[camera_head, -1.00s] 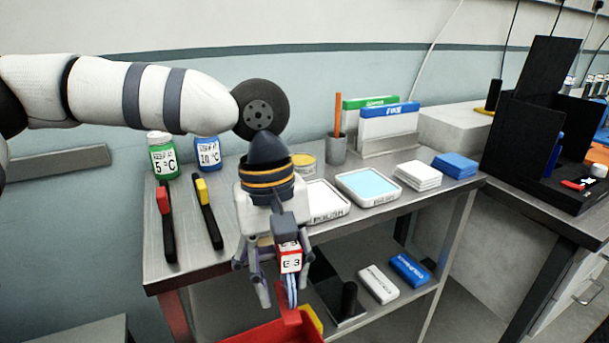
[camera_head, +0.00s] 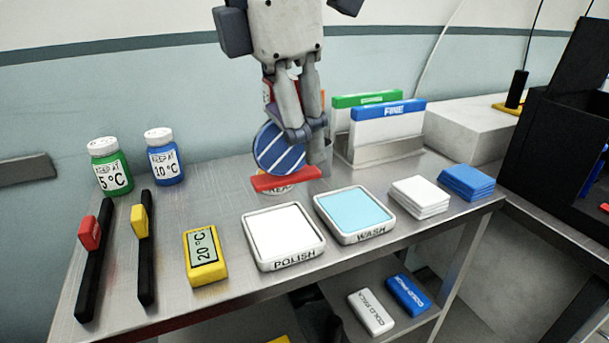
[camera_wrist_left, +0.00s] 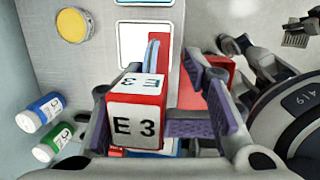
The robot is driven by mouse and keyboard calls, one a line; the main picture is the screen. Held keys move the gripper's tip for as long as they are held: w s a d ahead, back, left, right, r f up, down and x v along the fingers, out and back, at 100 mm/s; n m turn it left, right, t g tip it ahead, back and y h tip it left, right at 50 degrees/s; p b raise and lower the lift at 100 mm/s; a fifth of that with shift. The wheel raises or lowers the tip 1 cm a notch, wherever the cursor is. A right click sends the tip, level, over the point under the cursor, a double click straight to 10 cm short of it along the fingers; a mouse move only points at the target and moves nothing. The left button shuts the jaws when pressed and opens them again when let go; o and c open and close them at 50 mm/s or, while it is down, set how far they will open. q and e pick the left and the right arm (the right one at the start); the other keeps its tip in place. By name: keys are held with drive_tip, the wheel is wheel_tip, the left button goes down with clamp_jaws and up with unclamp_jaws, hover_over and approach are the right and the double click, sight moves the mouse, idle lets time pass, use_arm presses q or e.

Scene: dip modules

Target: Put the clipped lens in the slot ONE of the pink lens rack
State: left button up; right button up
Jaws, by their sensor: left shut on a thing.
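My left gripper (camera_head: 303,130) comes down from the top of the head view, above the bench. It is shut on a red clip marked E 3 (camera_wrist_left: 133,125) in the left wrist view. In the head view the clip (camera_head: 267,90) is mostly hidden behind the fingers. A round lens with blue and white stripes (camera_head: 280,150) hangs below it. A flat red piece (camera_head: 286,180) shows at the lens's lower edge; I cannot tell whether it belongs to the clip. I see no pink lens rack. My right gripper is not clearly in view.
On the steel bench stand a POLISH tray (camera_head: 285,235), a WASH tray (camera_head: 355,212), a yellow 20 °C block (camera_head: 205,255), green (camera_head: 110,168) and blue (camera_head: 164,158) bottles, and two black bars with sliders. White and blue pads lie at right. Cold packs (camera_head: 370,312) lie below.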

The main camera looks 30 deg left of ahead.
use_arm(q)
drive_tip(key=shift+w+a+f, duration=1.2)
drive_tip(key=shift+w+f, duration=0.65)
drive_tip(key=shift+f, duration=0.3)
drive_tip(key=shift+w+a+f, duration=1.2)
drive_tip(key=shift+w+f, duration=0.65)
drive_tip(key=shift+f, duration=0.3)
drive_tip(key=shift+w+a+f, duration=1.2)
drive_tip(key=shift+w+f, duration=0.65)
drive_tip(key=shift+f, duration=0.3)
drive_tip(key=shift+f, duration=0.1)
drive_tip(key=o, duration=1.7)
